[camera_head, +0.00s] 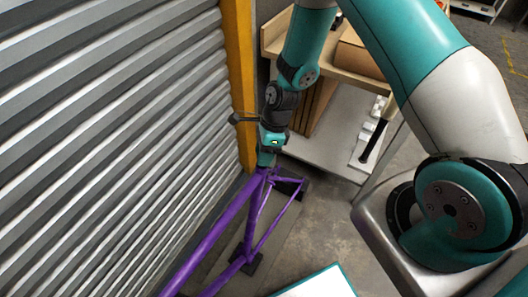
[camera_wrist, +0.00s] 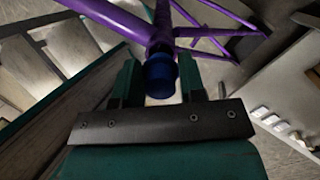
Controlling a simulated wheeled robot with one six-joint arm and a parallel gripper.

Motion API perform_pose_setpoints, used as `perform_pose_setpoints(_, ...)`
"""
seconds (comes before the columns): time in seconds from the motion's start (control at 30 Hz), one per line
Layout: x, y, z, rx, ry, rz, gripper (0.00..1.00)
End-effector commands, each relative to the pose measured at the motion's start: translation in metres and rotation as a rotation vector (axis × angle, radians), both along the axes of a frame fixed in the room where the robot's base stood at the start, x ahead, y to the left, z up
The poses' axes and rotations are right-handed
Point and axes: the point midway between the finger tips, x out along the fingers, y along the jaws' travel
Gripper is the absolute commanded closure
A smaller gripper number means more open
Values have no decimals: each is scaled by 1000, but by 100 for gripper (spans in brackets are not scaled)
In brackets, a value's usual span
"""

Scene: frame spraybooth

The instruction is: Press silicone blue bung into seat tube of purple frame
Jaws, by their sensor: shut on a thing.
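The purple frame (camera_head: 236,213) stands beside the shutter in the head view, its tubes meeting near the top by my gripper (camera_head: 266,158). In the wrist view, my gripper (camera_wrist: 160,82) is shut on the blue bung (camera_wrist: 160,80), which sits between the two fingers. The purple frame (camera_wrist: 162,22) shows just beyond the bung, with its tubes spreading away. The bung is in line with a tube end and looks against it; how far it is inside, I cannot tell. In the head view the bung is hidden by my gripper.
A grey corrugated shutter (camera_head: 110,130) and a yellow post (camera_head: 239,70) stand close on the left. A wooden bench (camera_head: 345,62) and a pale shelf with white items (camera_head: 371,140) lie behind. Bare floor (camera_head: 325,225) is clear to the right of the frame.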

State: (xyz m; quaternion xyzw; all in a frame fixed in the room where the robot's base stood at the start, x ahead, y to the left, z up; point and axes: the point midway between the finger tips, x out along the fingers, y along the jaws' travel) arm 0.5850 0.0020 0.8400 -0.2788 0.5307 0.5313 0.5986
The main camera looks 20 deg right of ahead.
Motion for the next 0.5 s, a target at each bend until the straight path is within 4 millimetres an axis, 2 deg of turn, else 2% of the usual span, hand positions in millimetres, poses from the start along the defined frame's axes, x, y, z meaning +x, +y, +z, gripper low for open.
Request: perform_pose_setpoints(0.5, -2, 3, -11, 0, 0, 0, 85)
